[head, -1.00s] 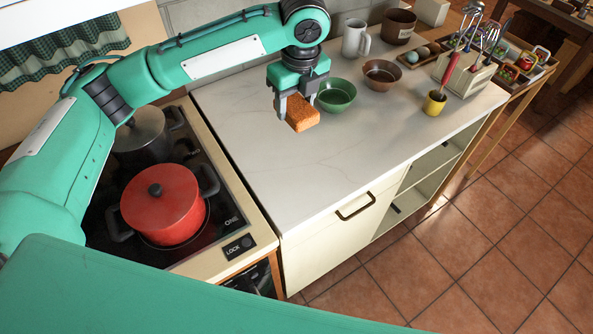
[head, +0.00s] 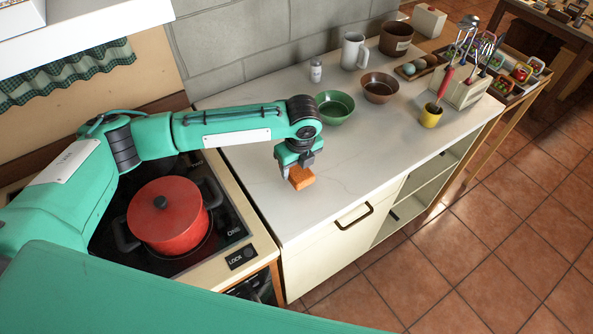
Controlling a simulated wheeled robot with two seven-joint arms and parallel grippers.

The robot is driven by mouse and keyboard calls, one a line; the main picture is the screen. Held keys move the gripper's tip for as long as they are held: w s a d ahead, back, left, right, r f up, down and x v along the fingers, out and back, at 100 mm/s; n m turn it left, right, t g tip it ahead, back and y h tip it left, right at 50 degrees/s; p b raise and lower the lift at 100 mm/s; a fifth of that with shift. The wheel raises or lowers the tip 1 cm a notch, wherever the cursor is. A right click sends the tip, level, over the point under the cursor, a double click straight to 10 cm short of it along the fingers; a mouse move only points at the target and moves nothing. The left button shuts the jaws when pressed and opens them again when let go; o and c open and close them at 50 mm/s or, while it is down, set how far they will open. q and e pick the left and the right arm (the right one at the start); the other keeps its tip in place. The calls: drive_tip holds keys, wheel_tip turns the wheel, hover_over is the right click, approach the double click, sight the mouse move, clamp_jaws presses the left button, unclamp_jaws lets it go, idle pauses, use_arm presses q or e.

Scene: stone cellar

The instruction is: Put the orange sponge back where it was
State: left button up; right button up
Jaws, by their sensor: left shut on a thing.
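The orange sponge (head: 302,178) is a small block between the fingers of my left gripper (head: 298,172). The gripper points down and is shut on it. The sponge is low over the front part of the white marble counter (head: 360,165); I cannot tell whether it touches the surface. My right gripper is not in view.
A green bowl (head: 335,107) and a brown bowl (head: 379,87) stand behind the gripper. A white mug (head: 354,51), a small shaker (head: 316,71) and a yellow cup (head: 431,115) stand farther off. A red pot (head: 168,222) sits on the stove at left. The counter front is clear.

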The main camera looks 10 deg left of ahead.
sight(297, 169)
use_arm(q)
drive_tip(key=shift+f, duration=1.6)
drive_tip(key=o, duration=0.9)
drive_tip(key=shift+f, duration=0.1)
drive_tip(key=shift+o, duration=0.2)
drive_tip(key=r, duration=0.4)
drive_tip(key=r+b, duration=0.1)
drive_tip(key=r, duration=0.3)
drive_tip(key=s+d+r+b, duration=0.1)
drive_tip(key=r, duration=0.3)
drive_tip(key=shift+r, duration=0.1)
